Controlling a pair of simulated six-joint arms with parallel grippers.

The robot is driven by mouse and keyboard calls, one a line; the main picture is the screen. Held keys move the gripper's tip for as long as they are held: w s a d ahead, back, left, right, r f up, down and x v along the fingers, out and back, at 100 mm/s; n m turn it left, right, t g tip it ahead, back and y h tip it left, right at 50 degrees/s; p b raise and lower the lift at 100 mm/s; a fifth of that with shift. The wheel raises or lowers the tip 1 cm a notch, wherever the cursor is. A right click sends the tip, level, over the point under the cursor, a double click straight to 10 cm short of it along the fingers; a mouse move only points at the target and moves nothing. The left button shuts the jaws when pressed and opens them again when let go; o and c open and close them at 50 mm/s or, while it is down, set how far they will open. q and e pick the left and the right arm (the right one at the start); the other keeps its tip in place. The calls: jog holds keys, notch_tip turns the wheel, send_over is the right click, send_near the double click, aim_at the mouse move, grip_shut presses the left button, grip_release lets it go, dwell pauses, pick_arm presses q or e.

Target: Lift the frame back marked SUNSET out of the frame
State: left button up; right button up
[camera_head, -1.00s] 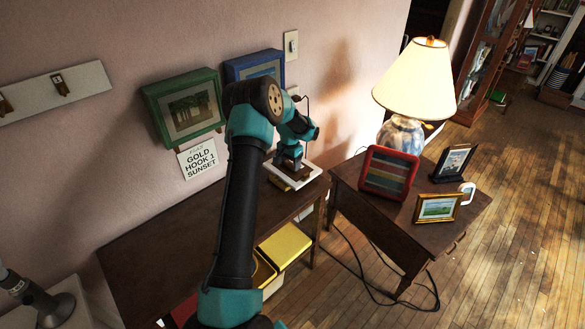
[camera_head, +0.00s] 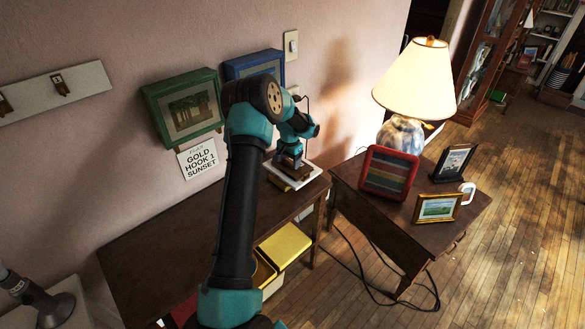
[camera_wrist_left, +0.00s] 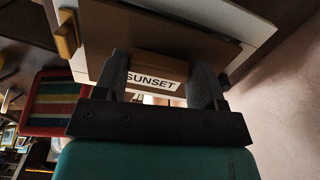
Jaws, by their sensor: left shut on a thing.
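My left gripper (camera_head: 290,160) points down over the desk at the wall. It is shut on the wooden grip of the frame back marked SUNSET (camera_wrist_left: 150,83), whose label shows between the fingers in the left wrist view. A brown board and a white frame (camera_wrist_left: 92,72) lie just beyond the fingers. The white frame (camera_head: 313,176) also shows under the gripper in the head view. I cannot tell whether the back is clear of the frame. My right gripper is not in view.
A side table (camera_head: 345,184) at the right holds a lamp (camera_head: 415,85), a red frame (camera_head: 389,172), a black frame (camera_head: 453,161), a gold frame (camera_head: 437,208) and a white mug (camera_head: 467,192). Green (camera_head: 184,107) and blue (camera_head: 254,64) frames are by the wall. The desk's left part (camera_head: 165,262) is clear.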

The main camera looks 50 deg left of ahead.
aim_at(290, 162)
pick_arm(q)
jog(key=shift+r, duration=0.15)
jog(key=shift+r, duration=1.6)
